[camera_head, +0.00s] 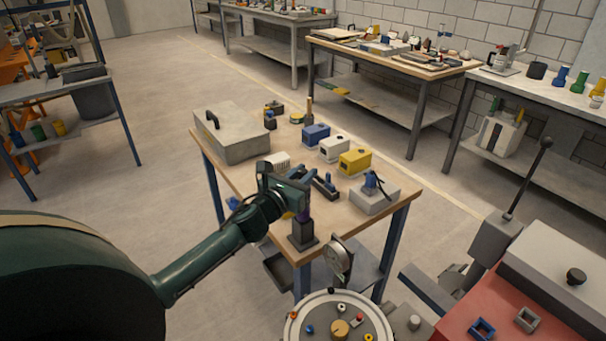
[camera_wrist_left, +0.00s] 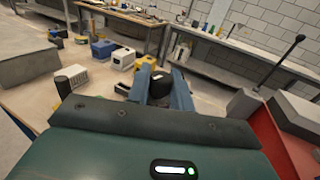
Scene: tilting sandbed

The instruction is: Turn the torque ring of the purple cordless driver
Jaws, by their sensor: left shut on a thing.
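The purple cordless driver (camera_head: 303,215) stands upright at the near corner of the wooden table, with a dark block-like foot (camera_head: 303,235) below it. My left gripper (camera_head: 301,205) comes in from the left and is shut on its upper part. The gripper covers most of the driver, so I cannot make out the torque ring. In the left wrist view, a dark rounded part of the driver (camera_wrist_left: 160,77) sits between the two blue-grey fingers (camera_wrist_left: 163,92). My right gripper is not in view.
The wooden table (camera_head: 240,185) also holds a grey case (camera_head: 235,135), blue (camera_head: 315,135), white (camera_head: 333,149) and yellow (camera_head: 354,161) boxes, and a grey block with a blue tool (camera_head: 372,198). A round tray (camera_head: 320,325) and a red machine (camera_head: 490,310) stand close in front.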

